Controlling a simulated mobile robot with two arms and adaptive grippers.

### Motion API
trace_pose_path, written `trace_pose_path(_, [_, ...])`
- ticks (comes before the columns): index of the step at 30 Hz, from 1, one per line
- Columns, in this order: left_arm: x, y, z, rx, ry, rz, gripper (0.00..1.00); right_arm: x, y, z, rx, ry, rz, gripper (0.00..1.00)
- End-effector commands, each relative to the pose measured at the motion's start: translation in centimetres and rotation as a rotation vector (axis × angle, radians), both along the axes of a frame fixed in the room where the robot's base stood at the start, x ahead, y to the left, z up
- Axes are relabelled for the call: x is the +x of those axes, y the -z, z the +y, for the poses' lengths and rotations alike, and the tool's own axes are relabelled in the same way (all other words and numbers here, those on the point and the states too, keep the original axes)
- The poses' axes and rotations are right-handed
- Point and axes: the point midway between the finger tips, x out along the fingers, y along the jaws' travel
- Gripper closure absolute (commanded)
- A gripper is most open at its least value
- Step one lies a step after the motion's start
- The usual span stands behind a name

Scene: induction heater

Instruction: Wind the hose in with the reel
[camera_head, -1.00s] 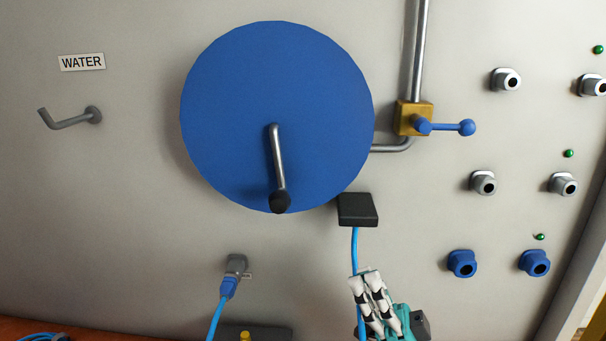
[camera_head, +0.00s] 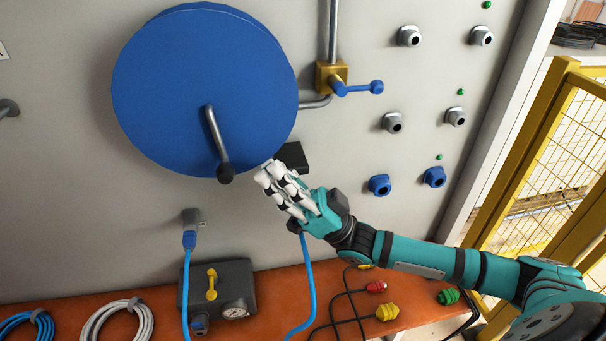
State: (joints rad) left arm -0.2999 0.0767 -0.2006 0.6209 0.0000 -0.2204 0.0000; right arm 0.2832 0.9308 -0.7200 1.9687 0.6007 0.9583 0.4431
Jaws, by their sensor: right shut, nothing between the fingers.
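The large blue disc of the reel (camera_head: 255,85) is on the grey panel. Its metal crank (camera_head: 217,135) hangs down and ends in a dark knob (camera_head: 226,173). The blue hose (camera_head: 306,280) runs down from near the black block (camera_head: 293,157) at the reel's lower right to the orange surface. My right gripper (camera_head: 268,172) is shut and empty, just right of the knob and apart from it, in front of the hose's upper part, which it hides. My left gripper is not in view.
A second blue hose (camera_head: 186,290) hangs from a connector (camera_head: 190,236). A black box with a yellow lever (camera_head: 232,280) stands on the orange bench (camera_head: 265,325). A blue valve handle (camera_head: 360,87) and several connectors are to the right. A yellow fence (camera_head: 520,170) stands at far right.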

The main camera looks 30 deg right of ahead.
Motion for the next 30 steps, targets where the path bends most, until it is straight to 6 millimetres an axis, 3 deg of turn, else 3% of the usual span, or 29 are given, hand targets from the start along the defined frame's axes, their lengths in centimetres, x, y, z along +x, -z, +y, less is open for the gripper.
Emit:
trace_pose_path(7, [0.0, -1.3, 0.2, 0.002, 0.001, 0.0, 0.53, 1.1, -0.2, 2.1, 0.001, 0.0, 0.0, 1.0])
trace_pose_path(20, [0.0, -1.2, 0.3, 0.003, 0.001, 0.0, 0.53, 1.2, 0.0, 2.3, 0.002, 0.0, -0.001, 1.0])
trace_pose_path(30, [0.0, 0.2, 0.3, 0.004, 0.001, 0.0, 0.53, 1.3, 0.4, 2.8, 0.059, 0.0, -0.018, 1.0])
